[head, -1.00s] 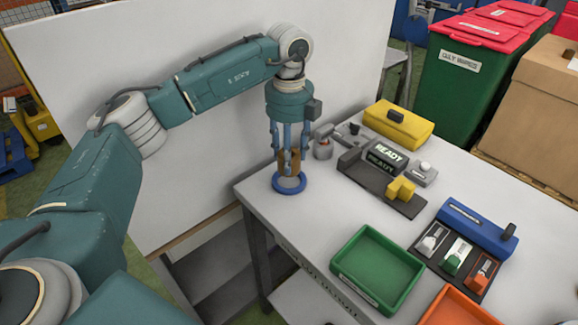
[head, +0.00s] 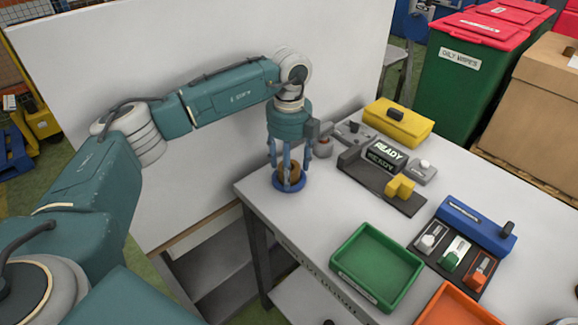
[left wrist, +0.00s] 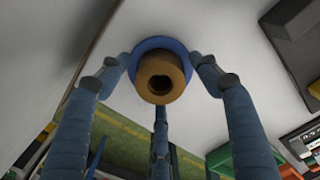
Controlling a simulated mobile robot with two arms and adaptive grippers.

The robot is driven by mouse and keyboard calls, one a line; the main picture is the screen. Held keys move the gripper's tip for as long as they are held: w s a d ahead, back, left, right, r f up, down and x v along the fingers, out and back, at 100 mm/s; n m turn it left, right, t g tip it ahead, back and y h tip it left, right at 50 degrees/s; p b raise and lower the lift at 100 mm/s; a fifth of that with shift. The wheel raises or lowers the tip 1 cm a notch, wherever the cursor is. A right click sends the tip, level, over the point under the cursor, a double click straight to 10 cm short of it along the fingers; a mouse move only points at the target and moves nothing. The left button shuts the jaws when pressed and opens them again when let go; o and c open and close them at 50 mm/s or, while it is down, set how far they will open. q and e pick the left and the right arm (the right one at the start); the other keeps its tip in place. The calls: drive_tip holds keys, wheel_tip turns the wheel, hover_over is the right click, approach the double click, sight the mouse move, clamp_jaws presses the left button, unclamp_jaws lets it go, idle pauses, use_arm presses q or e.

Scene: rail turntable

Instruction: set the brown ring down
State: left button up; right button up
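The brown ring (head: 288,172) sits low between the fingers of my left gripper (head: 290,182), over the round blue base (head: 289,187) at the table's left corner. In the left wrist view the brown ring (left wrist: 160,78) is seen end-on with its dark hole, and the blue base (left wrist: 150,43) shows behind it. It looks seated on the base. The three blue fingers (left wrist: 160,90) stand spread around the ring, with clear gaps between them and it. My right gripper is not in view.
Close right of the gripper are a small grey and red item (head: 322,147) and a dark fixture with a READY display (head: 388,155). A green tray (head: 345,262) stands nearer the front. A white panel (head: 200,45) rises behind the arm. Bare tabletop lies between base and tray.

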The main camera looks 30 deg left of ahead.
use_arm(q)
drive_tip(key=shift+r, duration=0.7)
wheel_tip(320, 180, up, 11)
drive_tip(key=b, duration=0.2)
